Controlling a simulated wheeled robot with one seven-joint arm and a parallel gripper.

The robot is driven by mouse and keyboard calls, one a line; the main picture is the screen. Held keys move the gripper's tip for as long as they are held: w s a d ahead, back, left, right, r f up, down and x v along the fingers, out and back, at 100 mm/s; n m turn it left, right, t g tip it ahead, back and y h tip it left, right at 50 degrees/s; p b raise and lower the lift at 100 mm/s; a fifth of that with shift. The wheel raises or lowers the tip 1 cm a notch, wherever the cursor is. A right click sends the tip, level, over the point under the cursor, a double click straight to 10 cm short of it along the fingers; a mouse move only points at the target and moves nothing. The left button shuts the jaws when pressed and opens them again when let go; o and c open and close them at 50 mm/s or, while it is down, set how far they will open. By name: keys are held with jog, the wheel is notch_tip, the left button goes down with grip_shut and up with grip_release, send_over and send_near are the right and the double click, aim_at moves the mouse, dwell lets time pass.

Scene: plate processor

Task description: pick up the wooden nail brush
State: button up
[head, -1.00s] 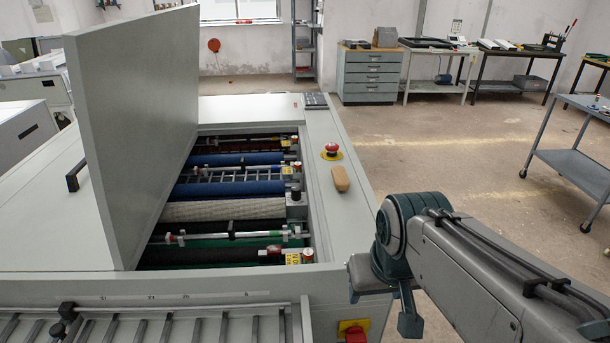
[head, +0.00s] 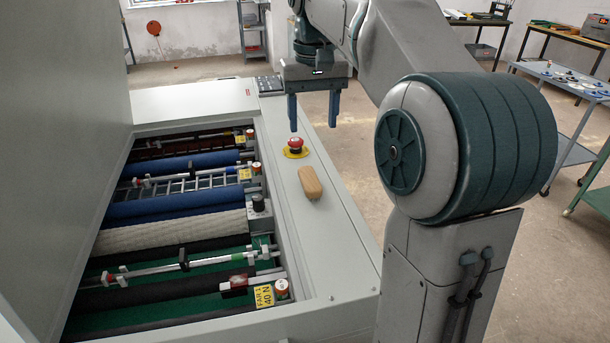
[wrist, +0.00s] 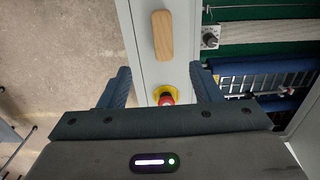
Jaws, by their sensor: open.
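The wooden nail brush (head: 310,182) lies on the light grey side rim of the plate processor (head: 335,230), just in front of the red emergency button. It also shows in the wrist view (wrist: 162,36), beyond the fingertips. My gripper (head: 313,128) is open and empty, fingers pointing down, above and behind the brush near the red button. In the wrist view its two blue fingers (wrist: 164,80) stand apart, with the button between them and the brush ahead. The brush is untouched and fully visible.
The red emergency button (head: 296,146) on its yellow disc stands up close to the brush. The open roller bay (head: 185,210) lies left of the rim, and the raised lid (head: 60,120) stands further left.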

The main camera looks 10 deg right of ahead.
send_over(310, 178)
notch_tip(310, 178, down, 8)
jog(key=shift+f+b, duration=0.1)
jog(key=shift+b, duration=0.2)
notch_tip(310, 178, down, 5)
jog(key=shift+f, duration=0.15)
jog(key=c, duration=1.1)
